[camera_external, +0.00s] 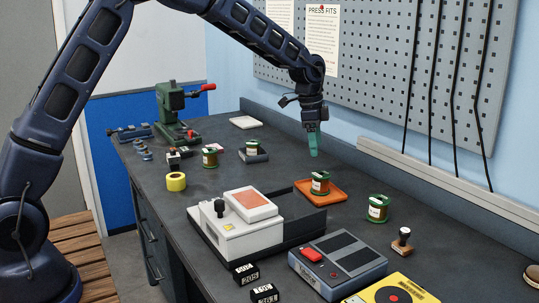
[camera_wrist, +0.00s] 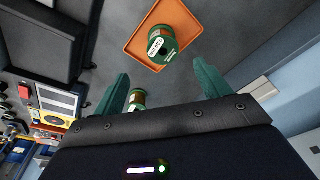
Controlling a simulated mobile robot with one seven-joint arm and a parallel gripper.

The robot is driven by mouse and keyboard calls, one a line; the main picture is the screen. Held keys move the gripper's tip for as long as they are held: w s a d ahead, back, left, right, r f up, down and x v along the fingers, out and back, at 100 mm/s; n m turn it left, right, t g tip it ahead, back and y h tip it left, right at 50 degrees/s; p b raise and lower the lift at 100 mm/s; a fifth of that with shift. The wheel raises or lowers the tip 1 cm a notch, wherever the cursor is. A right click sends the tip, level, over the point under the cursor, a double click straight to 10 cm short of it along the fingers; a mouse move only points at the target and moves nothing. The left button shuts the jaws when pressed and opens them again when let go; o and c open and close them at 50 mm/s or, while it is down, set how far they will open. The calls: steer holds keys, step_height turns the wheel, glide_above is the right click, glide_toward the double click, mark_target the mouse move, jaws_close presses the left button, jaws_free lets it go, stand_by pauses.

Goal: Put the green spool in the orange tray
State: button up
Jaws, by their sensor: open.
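The orange tray (camera_external: 303,186) lies on the bench near the middle. A green spool (camera_external: 320,183) with a white label stands in it. The wrist view shows the same tray (camera_wrist: 138,42) and spool (camera_wrist: 170,43) at the top, beyond the fingertips. A spool (camera_wrist: 138,97) also shows beside the left finger in the wrist view. My gripper (camera_external: 313,153) is open and empty, above the bench behind the orange tray.
A white machine (camera_external: 238,240) in a dark tray stands in front of the orange tray. A wooden-handled stamp (camera_external: 403,240), a grey box (camera_external: 337,262) and a yellow device (camera_external: 390,292) are at the front right. A yellow roll (camera_external: 176,181) and a green press (camera_external: 172,113) stand left. The pegboard wall borders the back.

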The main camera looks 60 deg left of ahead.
steer(key=s+d+r+n+t+y, duration=0.1)
steer(key=s+d+r+n, duration=0.1)
steer(key=s+r, duration=0.95)
steer(key=s+d+r+n, duration=0.2)
steer(key=s+r, duration=0.6)
steer(key=s, duration=0.6)
steer(key=s+f+n+t, duration=0.2)
steer(key=s+n, duration=0.2)
steer(key=s, duration=2.4)
steer(key=shift+s+n, duration=0.3)
steer(key=shift+n, duration=0.1)
